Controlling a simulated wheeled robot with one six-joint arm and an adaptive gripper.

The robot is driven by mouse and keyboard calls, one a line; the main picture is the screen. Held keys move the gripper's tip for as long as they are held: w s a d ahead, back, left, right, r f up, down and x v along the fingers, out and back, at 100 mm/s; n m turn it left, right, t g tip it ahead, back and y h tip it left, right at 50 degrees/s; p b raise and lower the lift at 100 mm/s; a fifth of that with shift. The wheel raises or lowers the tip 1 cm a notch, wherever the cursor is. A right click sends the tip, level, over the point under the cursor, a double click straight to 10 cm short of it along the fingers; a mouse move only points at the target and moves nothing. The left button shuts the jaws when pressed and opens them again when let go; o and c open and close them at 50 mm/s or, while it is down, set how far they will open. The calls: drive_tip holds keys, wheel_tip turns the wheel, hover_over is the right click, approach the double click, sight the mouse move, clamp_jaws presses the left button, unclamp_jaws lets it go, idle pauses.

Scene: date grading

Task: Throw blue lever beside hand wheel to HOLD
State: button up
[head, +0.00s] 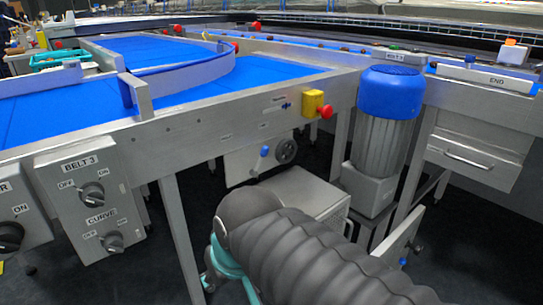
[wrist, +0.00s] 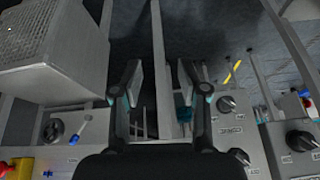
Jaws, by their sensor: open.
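The blue lever (head: 264,152) stands on a grey plate under the conveyor, just left of the round hand wheel (head: 285,151). In the wrist view, the blue-tipped lever (wrist: 74,139) and the hand wheel (wrist: 53,131) show at lower left, on a light panel. My gripper (wrist: 158,84) is open and empty. It is apart from the lever, which lies to the left of its fingers in the wrist view. In the head view, my grey arm hides most of the gripper. A HOLD marking cannot be read.
The BELT 3 control box (head: 90,198) with dark knobs hangs at left. A yellow box with a red button (head: 314,104) sits on the conveyor rail above the lever. A blue-topped motor (head: 388,120) stands at right. A pale cabinet (head: 305,194) stands below the wheel.

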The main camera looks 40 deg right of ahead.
drive_tip(key=shift+w+f+m+g, duration=0.25)
drive_tip(key=shift+w+m+g, duration=0.05)
drive_tip(key=shift+w, duration=0.05)
drive_tip(key=c, duration=0.4)
drive_tip(key=shift+w+f+m+g+y, duration=0.15)
drive_tip(key=shift+w+m+g+y, duration=0.15)
drive_tip(key=shift+w+m+y, duration=0.15)
clamp_jaws()
drive_tip(key=w+d+r+m+t+y, duration=0.1)
drive_tip(key=w+d+m+y, duration=0.35)
drive_tip(key=w, duration=0.25)
drive_tip(key=w+d+m+t+y, duration=0.1)
drive_tip(key=w+d+m+y, duration=0.2)
drive_tip(key=w+d+y, duration=0.35)
drive_tip(key=w+d+m+t+h, duration=0.1)
drive_tip(key=d+t, duration=0.3)
drive_tip(key=d, duration=0.4)
drive_tip(key=w+d+m+t+h, duration=0.1)
drive_tip(key=d+m+t, duration=0.3)
drive_tip(key=d, duration=0.5)
drive_tip(key=w+d+m+t+h, duration=0.1)
drive_tip(key=d+m+t, duration=0.2)
drive_tip(key=d, duration=0.5)
drive_tip(key=shift+w+d+f+t+h+p, duration=0.3)
drive_tip(key=shift+w+f+t, duration=0.1)
drive_tip(key=shift+t, duration=0.3)
